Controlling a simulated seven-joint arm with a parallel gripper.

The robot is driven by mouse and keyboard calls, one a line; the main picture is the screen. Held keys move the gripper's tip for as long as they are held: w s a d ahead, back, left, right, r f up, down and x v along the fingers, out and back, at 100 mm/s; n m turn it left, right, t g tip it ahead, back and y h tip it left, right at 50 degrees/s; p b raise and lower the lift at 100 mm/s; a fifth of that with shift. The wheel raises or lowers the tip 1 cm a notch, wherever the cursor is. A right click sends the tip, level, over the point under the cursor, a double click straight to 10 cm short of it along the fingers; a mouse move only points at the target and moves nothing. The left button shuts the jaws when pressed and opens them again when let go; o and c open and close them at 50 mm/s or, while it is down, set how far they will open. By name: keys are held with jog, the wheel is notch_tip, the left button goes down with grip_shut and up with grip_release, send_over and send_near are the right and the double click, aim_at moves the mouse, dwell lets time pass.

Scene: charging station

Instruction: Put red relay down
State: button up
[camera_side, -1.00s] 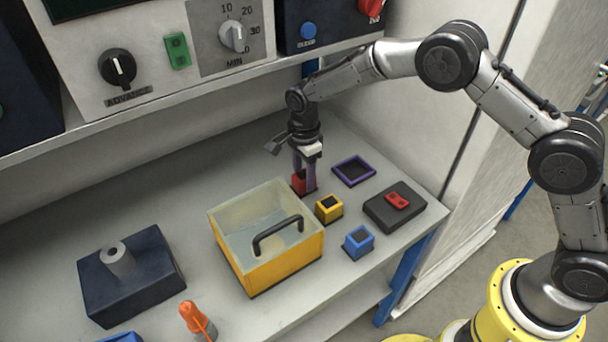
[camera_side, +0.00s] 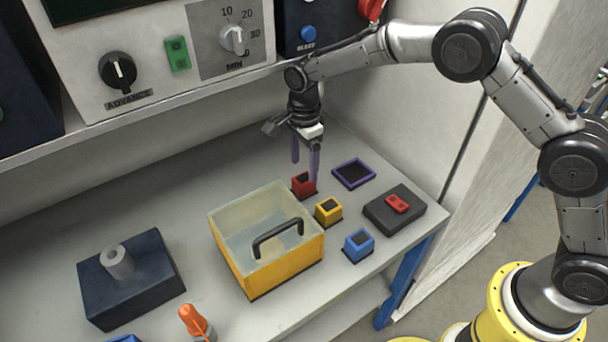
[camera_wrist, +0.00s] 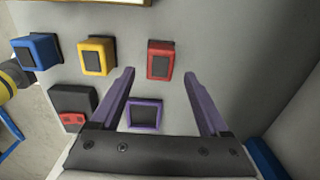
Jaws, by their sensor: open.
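The red relay (camera_side: 304,186) stands upright on the bench, just behind the yellow relay. It also shows in the wrist view (camera_wrist: 160,61), beyond my fingertips and roughly between them. My gripper (camera_side: 306,172) is open and empty, with its purple fingers spread above the red relay in the side view. In the wrist view my gripper (camera_wrist: 164,80) has a wide gap between its fingers and holds nothing. A purple square frame (camera_side: 353,172) lies flat on the bench to the right of the red relay.
A yellow relay (camera_side: 328,210) and a blue relay (camera_side: 358,243) stand nearby. A clear-lidded yellow box (camera_side: 290,273) with a black handle is at their left. A dark box with a red switch (camera_side: 394,207) sits at right. The control panel (camera_side: 150,50) overhangs the back.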

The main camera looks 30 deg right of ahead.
aim_at(304, 178)
jog(key=s+d+r+n+t, duration=0.1)
jog(key=s+d+r+n, duration=0.15)
jog(key=r, duration=0.55)
jog(key=s+d+r+n+t, duration=0.1)
jog(key=s+d+r+n, duration=0.2)
jog(key=r, duration=0.6)
jog(key=s+d+r+n+t, duration=0.1)
jog(key=s+d+r+n, duration=0.35)
jog(key=s, duration=0.65)
jog(key=s+d+f+n+t, duration=0.1)
jog(key=s+n, duration=0.3)
jog(key=s, duration=0.5)
jog(key=s+d+f+n+t, duration=0.1)
jog(key=s+d+n, duration=0.3)
jog(key=s, duration=0.5)
jog(key=shift+d+f+t, duration=0.25)
jog(key=shift+f+t, duration=0.05)
jog(key=shift+f, duration=0.05)
